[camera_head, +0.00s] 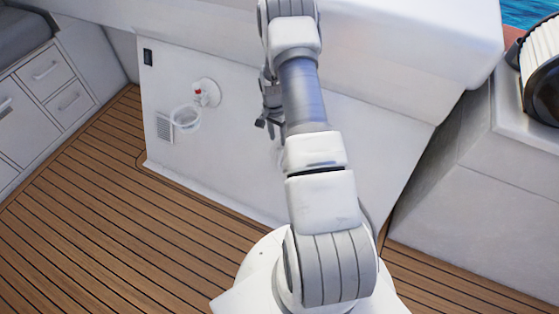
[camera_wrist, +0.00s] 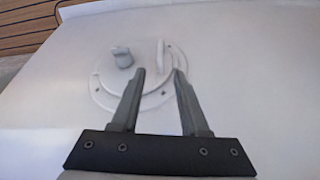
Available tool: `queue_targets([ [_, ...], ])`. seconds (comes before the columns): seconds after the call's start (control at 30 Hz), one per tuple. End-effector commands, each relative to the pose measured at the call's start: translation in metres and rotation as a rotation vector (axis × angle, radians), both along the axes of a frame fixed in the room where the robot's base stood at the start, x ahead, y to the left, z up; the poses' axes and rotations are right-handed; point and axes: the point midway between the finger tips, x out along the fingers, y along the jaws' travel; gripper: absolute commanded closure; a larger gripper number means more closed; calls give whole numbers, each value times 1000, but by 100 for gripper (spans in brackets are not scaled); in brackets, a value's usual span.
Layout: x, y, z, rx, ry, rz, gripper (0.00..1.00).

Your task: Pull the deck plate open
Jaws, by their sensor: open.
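In the wrist view a round white deck plate (camera_wrist: 107,84) with small screws around its rim sits on a white panel. A knob (camera_wrist: 122,57) and a thin raised tab (camera_wrist: 161,57) stand out from it. My gripper (camera_wrist: 160,72) is open, with its two grey fingers in front of the plate. The tab shows between and just beyond the fingertips; I cannot tell whether they touch it. In the head view my gripper (camera_head: 266,122) is near the white panel, partly behind my arm. The deck plate is mostly hidden there by my arm.
The white panel (camera_head: 230,145) also carries a fitting with a red knob (camera_head: 198,93), a clear ring (camera_head: 186,118), a vent (camera_head: 164,129) and a black switch (camera_head: 148,57). Drawers (camera_head: 50,80) stand at left. The plank floor (camera_head: 110,220) is clear. A white bench (camera_head: 490,190) stands at right.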

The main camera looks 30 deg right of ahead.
Motion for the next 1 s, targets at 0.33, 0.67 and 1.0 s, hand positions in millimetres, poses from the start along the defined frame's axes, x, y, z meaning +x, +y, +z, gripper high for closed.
queue_targets([
  [0.33,-7,-2,-83,2,2,0,55],
  [0.67,-9,-3,-126,-1,-1,0,55],
  [1.0,-9,-3,-130,-1,-1,1,55],
])
